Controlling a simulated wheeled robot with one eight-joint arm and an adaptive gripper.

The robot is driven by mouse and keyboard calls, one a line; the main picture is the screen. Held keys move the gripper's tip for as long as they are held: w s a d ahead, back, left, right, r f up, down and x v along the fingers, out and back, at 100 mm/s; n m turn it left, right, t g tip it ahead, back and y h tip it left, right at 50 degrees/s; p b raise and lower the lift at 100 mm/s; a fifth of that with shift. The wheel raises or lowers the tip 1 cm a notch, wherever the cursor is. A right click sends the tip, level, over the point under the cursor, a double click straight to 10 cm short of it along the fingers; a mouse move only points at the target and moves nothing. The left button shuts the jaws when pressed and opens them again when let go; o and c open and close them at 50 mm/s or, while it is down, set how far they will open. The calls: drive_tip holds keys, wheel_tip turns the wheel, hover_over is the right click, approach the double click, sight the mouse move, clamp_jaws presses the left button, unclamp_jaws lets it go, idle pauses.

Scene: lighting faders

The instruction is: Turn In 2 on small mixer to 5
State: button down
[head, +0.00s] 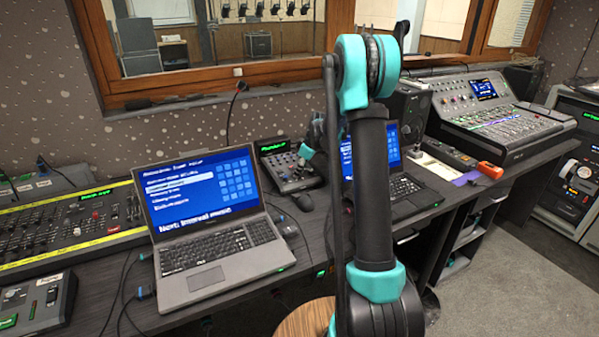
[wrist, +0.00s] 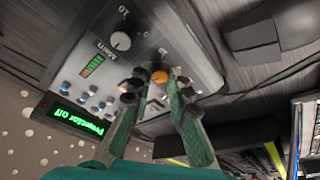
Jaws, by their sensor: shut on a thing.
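The small mixer (head: 285,170) stands on the desk between the two laptops. In the wrist view its grey panel (wrist: 82,45) fills the upper left, with a "Main" knob (wrist: 120,41), a level meter and a green display reading "Projector off" (wrist: 76,119). My gripper (wrist: 155,82) is at the panel, its two fingers closed around a knob with an orange cap (wrist: 159,77). I cannot read this knob's label or its pointer.
A laptop (head: 210,250) stands left of the mixer and a second laptop (head: 405,187) to its right, partly behind my arm. A yellow-edged lighting desk (head: 75,235) is at the left. A large mixing console (head: 500,115) stands at the right.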

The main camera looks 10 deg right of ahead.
drive_tip(key=c, duration=1.5)
unclamp_jaws()
drive_tip(key=shift+o, duration=0.2)
drive_tip(key=shift+r, duration=0.1)
drive_tip(key=v, duration=1.2)
